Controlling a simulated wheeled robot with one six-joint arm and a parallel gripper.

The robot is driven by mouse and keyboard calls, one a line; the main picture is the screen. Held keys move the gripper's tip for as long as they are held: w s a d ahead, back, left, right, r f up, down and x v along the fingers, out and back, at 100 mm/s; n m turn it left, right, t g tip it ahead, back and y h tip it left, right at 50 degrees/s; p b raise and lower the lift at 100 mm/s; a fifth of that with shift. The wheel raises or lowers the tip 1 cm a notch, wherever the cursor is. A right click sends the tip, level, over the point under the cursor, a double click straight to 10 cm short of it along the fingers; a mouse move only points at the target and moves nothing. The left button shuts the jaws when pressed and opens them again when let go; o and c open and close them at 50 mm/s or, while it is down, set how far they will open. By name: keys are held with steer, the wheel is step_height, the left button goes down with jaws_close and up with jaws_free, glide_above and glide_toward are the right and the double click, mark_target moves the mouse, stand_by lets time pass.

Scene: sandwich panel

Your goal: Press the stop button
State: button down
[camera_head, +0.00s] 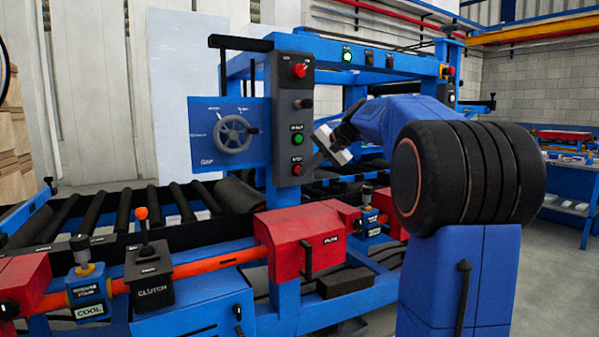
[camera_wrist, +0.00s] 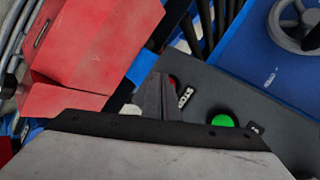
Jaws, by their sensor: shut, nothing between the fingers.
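The stop button (camera_head: 297,169) is a red button low on the dark grey control panel (camera_head: 291,108), below a green button (camera_head: 298,139). In the wrist view the red stop button (camera_wrist: 172,80) is partly hidden behind my fingers, beside a label that reads STOP. My gripper (camera_head: 310,163) is shut and empty, its tips at or very near the stop button. In the wrist view the closed fingers (camera_wrist: 156,92) overlap the button's edge. I cannot tell whether they touch it.
Above the green button sit a dark knob (camera_head: 303,104) and a red switch (camera_head: 299,70). A blue plate with a grey handwheel (camera_head: 235,134) stands left of the panel. A red box (camera_head: 300,240) and a clutch lever (camera_head: 145,235) are below. A green lamp (camera_head: 347,57) is lit above.

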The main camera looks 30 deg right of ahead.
steer(key=shift+w, duration=0.1)
stand_by(0.6)
steer(key=shift+w, duration=0.35)
steer(key=shift+s, duration=0.55)
stand_by(0.3)
steer(key=s, duration=0.5)
steer(key=shift+s+d, duration=0.1)
steer(key=shift+s, duration=0.3)
stand_by(0.6)
